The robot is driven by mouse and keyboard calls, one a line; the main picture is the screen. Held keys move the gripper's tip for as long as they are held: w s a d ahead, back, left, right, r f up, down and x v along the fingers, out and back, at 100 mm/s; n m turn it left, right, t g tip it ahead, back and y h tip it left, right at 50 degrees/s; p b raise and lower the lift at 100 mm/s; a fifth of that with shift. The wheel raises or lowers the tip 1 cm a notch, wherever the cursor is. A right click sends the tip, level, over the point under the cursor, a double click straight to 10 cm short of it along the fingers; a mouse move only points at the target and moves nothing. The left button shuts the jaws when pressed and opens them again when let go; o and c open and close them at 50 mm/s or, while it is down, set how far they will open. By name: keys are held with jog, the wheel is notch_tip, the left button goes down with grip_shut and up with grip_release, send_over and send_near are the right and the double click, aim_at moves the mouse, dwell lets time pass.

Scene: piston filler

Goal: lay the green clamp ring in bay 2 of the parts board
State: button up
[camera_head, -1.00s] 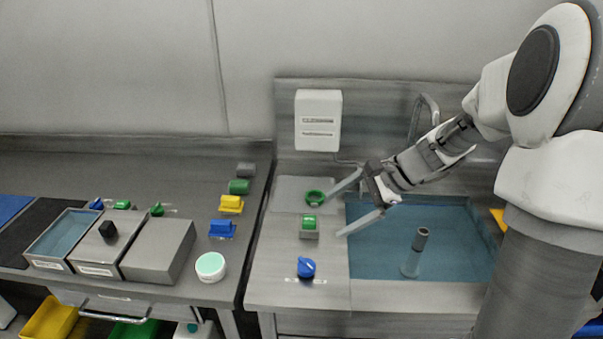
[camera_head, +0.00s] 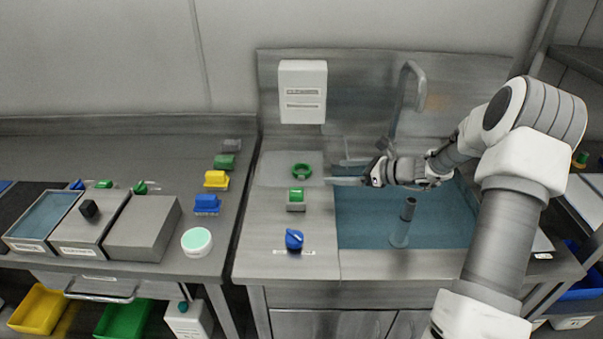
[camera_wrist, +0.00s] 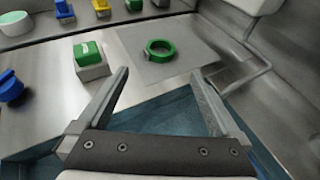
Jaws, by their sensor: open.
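The green clamp ring (camera_head: 302,177) lies on a pale square plate (camera_head: 270,172) left of the sink, and it also shows in the wrist view (camera_wrist: 163,57). My gripper (camera_head: 334,172) is open and empty, to the right of the ring in the head view. In the wrist view my gripper (camera_wrist: 158,74) has its fingers spread, with the ring ahead of and between their tips, apart from them. I cannot identify the parts board or bay 2 for sure.
A green button box (camera_head: 296,198) and a blue knob (camera_head: 294,239) stand nearer than the ring. The blue-floored sink (camera_head: 360,225) has a tap (camera_head: 398,95) and an upright post (camera_head: 405,225). Coloured blocks (camera_head: 215,180) line the left bench, beside grey boxes (camera_head: 143,228).

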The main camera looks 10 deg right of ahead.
aim_at(307, 169)
jog(key=x, duration=0.6)
jog(key=shift+b, duration=0.3)
jog(key=shift+r+b+x, duration=0.15)
jog(key=shift+b+x, duration=0.05)
jog(key=shift+x, duration=1.2)
jog(key=shift+r+b+x, duration=0.15)
jog(key=shift+r+x, duration=0.05)
jog(key=shift+x, duration=1.25)
jog(key=shift+w+r, duration=0.1)
jog(key=shift+w, duration=0.05)
jog(key=c, duration=1.5)
